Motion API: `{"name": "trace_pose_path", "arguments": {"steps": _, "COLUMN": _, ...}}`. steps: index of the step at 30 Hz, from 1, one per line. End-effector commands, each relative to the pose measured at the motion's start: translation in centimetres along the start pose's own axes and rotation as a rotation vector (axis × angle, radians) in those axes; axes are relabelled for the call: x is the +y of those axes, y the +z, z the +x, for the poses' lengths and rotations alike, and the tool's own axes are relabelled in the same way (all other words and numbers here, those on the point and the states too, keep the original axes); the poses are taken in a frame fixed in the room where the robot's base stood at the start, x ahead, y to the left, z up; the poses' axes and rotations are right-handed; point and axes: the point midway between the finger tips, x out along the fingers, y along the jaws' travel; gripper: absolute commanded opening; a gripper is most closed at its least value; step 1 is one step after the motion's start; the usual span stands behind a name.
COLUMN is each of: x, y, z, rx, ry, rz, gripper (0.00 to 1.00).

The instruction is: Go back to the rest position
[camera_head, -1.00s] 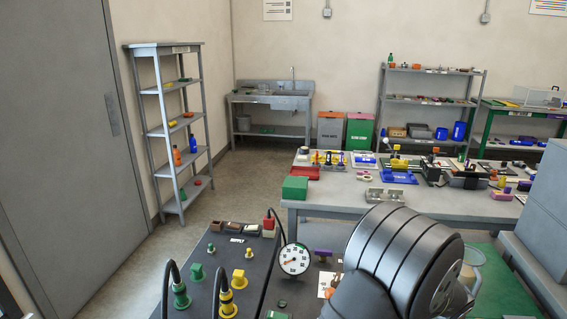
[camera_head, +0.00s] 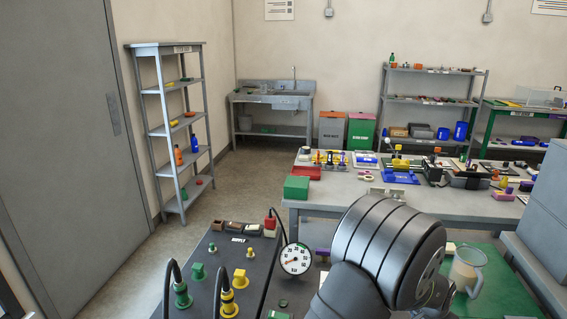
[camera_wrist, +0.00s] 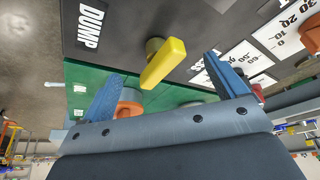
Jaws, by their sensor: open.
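My gripper shows in the wrist view (camera_wrist: 165,92) with its two blue fingers wide apart and nothing between them. A yellow lever handle (camera_wrist: 163,63) on a dark panel is seen beyond and between the fingers, apart from them. A plate marked DUMP (camera_wrist: 90,28) lies to its left on the same panel. In the head view my dark arm links cover the lower right, and the gripper itself cannot be made out there.
The cart top (camera_head: 215,285) carries a round gauge (camera_head: 295,258), green fittings (camera_head: 182,296) and yellow fittings (camera_head: 228,303) with black cables. A clear jug (camera_head: 466,270) stands right of my arm. Behind is a workbench (camera_head: 320,203) with a green box (camera_head: 296,187).

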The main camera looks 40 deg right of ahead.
Motion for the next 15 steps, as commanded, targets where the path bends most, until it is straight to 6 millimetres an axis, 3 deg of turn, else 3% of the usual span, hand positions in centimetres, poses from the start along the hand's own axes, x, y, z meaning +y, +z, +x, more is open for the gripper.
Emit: {"name": "trace_pose_path", "arguments": {"steps": 15, "x": -0.19, "y": -0.03, "z": 0.03, "rx": 0.000, "ry": 0.090, "rz": 0.216, "gripper": 0.90}}
